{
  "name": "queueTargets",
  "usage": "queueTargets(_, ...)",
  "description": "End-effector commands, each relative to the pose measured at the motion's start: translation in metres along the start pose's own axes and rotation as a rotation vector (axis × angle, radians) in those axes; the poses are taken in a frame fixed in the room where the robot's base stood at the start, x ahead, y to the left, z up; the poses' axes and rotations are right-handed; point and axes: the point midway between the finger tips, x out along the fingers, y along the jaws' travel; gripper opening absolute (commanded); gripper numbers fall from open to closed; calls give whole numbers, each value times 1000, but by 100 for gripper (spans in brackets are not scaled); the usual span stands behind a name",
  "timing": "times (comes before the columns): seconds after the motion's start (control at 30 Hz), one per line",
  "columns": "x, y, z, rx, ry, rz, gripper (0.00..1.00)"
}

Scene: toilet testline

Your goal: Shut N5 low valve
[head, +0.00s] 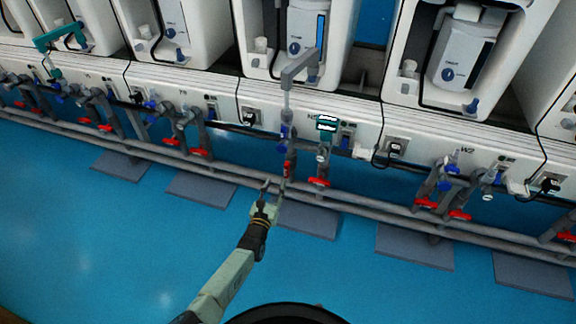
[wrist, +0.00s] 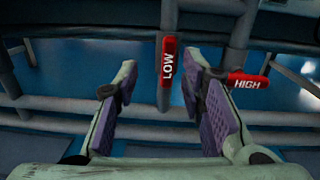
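The low valve's red handle (head: 287,170) is on a vertical pipe under the middle toilet unit. In the wrist view the red LOW handle (wrist: 168,62) stands upright, in line with its pipe. It appears between my fingertips, beyond them; I see no contact. The red HIGH handle (wrist: 247,80) lies crosswise to the right, just beyond the right finger, and it also shows in the head view (head: 319,182). My gripper (head: 273,187) is open and empty in front of the low valve; its purple-padded fingers are spread wide in the wrist view (wrist: 158,70).
Horizontal grey pipes (head: 220,174) run along the row, close to my gripper. Other red-handled valves (head: 425,203) sit at the neighbouring stations. A grey lever-like fixture (head: 300,67) rises above the low valve's pipe. The blue floor (head: 90,230) in front is clear.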

Motion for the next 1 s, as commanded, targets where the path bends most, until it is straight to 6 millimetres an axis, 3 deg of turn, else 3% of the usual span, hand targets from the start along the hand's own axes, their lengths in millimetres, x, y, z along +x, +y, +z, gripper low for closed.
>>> queueTargets(0.03, -8, -3, -14, 28, 22, -15, 37)
queueTargets(0.17, -10, -8, -28, 54, 40, -35, 37)
queueTargets(0.7, 76, -12, -34, 52, 38, -35, 37)
queueTargets(1.0, 94, -12, -30, 50, 40, -33, 37)
